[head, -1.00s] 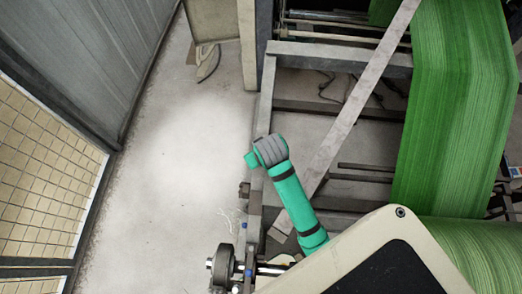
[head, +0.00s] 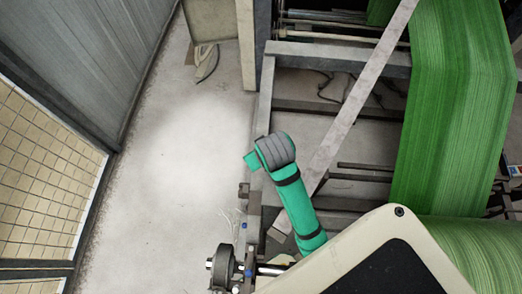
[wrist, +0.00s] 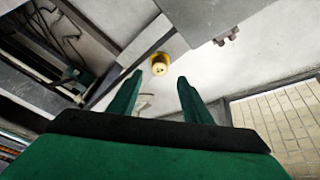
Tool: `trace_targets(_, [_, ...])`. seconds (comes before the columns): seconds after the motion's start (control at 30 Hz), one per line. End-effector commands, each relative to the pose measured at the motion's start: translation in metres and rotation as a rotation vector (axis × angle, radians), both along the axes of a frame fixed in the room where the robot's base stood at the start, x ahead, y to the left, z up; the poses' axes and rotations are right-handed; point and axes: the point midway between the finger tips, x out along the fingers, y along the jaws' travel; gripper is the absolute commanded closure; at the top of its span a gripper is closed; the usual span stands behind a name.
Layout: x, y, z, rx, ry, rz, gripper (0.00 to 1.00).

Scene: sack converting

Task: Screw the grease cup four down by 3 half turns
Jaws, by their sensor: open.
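A small round yellow cup (wrist: 158,68), which looks like a grease cup, shows in the wrist view ahead of my gripper. It sits against a pale surface; I cannot read a number on it. My gripper (wrist: 160,76) is open, its two green fingers to the left and right of the cup in the picture. The cup appears beyond the fingertips and apart from them; the exact distance is hard to tell. In the head view I see only my green and grey arm, and I cannot make out the cup or the fingers.
A grey machine frame (head: 340,58) with bars carries a wide green woven web (head: 450,110) at the right of the head view. A roller end (head: 223,266) juts out at the bottom. Pale open floor (head: 185,150) lies left of my arm, before a grey wall (head: 85,60).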

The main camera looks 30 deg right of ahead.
Motion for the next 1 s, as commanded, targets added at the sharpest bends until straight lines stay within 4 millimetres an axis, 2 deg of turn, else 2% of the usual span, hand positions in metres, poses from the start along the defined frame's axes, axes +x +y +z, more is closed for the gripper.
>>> trace_targets(0.1, [-0.007,0.003,0.017,-0.001,-0.002,0.002,0.55])
trace_targets(0.3, [-0.013,0.005,0.030,0.001,-0.001,0.001,0.55])
trace_targets(1.0, [-0.014,0.005,0.032,0.000,0.000,0.000,0.55])
